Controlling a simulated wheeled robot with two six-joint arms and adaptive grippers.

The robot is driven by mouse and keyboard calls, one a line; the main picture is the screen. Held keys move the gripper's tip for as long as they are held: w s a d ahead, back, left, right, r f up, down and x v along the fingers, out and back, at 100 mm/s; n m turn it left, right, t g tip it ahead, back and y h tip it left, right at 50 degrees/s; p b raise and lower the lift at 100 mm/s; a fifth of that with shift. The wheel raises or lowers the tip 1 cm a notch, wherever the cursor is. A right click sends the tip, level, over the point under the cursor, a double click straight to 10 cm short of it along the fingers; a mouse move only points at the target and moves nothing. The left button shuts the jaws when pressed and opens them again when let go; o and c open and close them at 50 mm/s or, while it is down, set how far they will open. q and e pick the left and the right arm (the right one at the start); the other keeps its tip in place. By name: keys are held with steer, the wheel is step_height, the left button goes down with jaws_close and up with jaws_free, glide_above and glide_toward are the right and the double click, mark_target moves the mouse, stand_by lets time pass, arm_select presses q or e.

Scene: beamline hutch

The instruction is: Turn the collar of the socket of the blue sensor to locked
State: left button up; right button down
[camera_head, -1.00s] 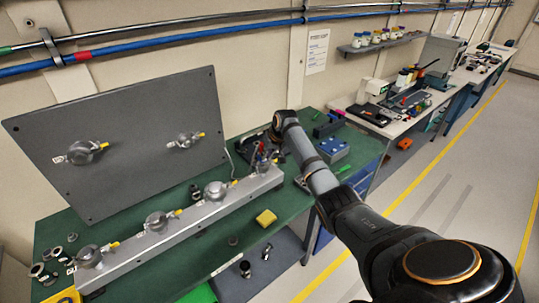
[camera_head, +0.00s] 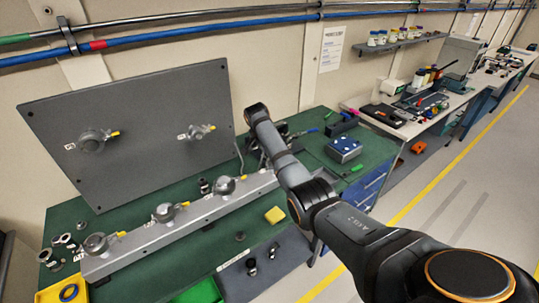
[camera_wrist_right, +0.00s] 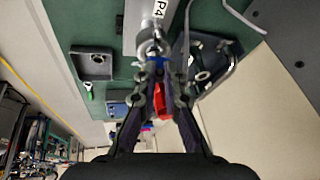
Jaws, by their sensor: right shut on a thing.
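My right gripper (camera_wrist_right: 158,82) is shut at the P4 end of the grey rail, just beside a round grey socket collar (camera_wrist_right: 151,47). A small blue part (camera_wrist_right: 157,60), probably the blue sensor, shows between the collar and the fingertips. The fingers seem to hold the collar's handle, but they largely hide it. A red piece (camera_wrist_right: 162,101) shows between the fingers; I cannot tell what it belongs to. The collar's turn position is unclear. In the head view my right arm covers this end of the rail (camera_head: 150,240). My left gripper is out of view.
Other sockets with yellow-tipped handles sit along the rail, such as one near its middle (camera_head: 165,212). A grey panel (camera_head: 130,165) with two more stands behind.

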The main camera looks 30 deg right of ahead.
steer(key=shift+w+a+m+g+h+b, duration=0.15)
steer(key=shift+w+m+g+h+b, duration=0.15)
steer(key=shift+m+b, duration=0.6)
steer(key=shift+w+a+m+g+h+b, duration=0.15)
steer(key=shift+w+m+b, duration=0.35)
steer(key=shift+b, duration=0.65)
steer(key=shift+s, duration=0.15)
steer(key=shift+d, duration=0.1)
steer(key=c, duration=1.4)
jaws_free()
steer(key=shift+c, duration=0.2)
steer(key=v, duration=1.2)
